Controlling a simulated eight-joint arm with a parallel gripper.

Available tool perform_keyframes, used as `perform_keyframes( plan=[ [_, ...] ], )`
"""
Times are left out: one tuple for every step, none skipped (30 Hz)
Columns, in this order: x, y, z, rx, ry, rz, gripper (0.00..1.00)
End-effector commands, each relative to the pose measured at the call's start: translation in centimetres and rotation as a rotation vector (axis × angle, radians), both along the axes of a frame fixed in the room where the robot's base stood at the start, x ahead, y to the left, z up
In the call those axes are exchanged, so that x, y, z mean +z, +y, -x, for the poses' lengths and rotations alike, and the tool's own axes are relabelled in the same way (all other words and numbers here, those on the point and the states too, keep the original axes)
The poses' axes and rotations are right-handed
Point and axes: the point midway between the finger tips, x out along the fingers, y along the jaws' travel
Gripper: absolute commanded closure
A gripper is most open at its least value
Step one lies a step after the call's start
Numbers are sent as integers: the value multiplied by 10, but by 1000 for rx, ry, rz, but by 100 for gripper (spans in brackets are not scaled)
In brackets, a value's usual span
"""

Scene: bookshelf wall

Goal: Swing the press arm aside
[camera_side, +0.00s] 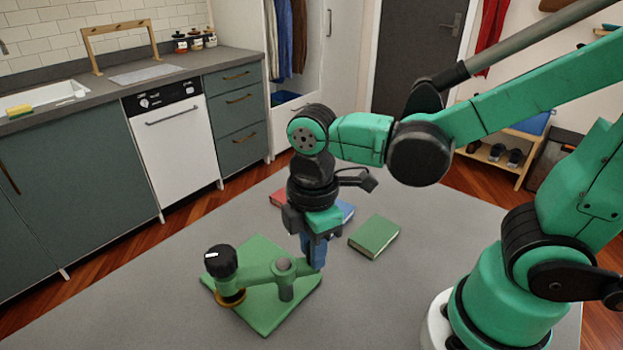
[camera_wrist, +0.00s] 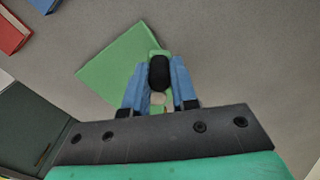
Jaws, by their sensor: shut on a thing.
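The press has a square green base plate (camera_side: 262,316), which also shows in the wrist view (camera_wrist: 115,66). A green post (camera_side: 285,283) stands on it. The green press arm (camera_side: 258,272) runs level across the post. Its left end carries a black knob (camera_side: 221,261) above a brass-coloured ring (camera_side: 231,298). My gripper (camera_side: 316,264), with blue fingers, is at the arm's right end, past the post. In the wrist view my gripper (camera_wrist: 158,78) is shut on a dark rounded end piece (camera_wrist: 158,73) of the press arm. The fingers hide that end in the side view.
A green book (camera_side: 374,237) lies right of my gripper on the grey table (camera_side: 420,225). A red book (camera_side: 278,198) and a blue book (camera_side: 346,211) lie behind my gripper. The table in front of the press is clear. Kitchen cabinets stand beyond the table.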

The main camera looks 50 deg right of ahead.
Motion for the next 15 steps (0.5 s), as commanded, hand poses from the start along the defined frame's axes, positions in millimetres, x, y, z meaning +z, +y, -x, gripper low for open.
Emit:
perform_keyframes(
  plan=[
    [0, -1, -3, 41, -5, -2, 100],
    [0, -2, -3, 70, -5, -2, 100],
    [0, -2, -5, 109, -5, -2, 100],
    [0, -3, -6, 137, -5, -2, 100],
    [0, -3, -7, 165, -5, -2, 100],
    [0, -4, -8, 203, -5, -2, 100],
    [0, -4, -9, 231, -6, -2, 100],
    [0, -5, -10, 259, -6, -2, 100],
    [0, -5, -12, 298, -6, -2, 100],
    [0, -6, -13, 325, -6, -2, 100],
    [0, -6, -14, 353, -6, -2, 100],
    [0, -6, -15, 388, -6, -2, 100],
    [0, -6, -16, 414, -6, -2, 100],
    [0, -7, -17, 439, -6, -2, 100],
    [0, -7, -18, 472, -6, -2, 100]
  ],
)
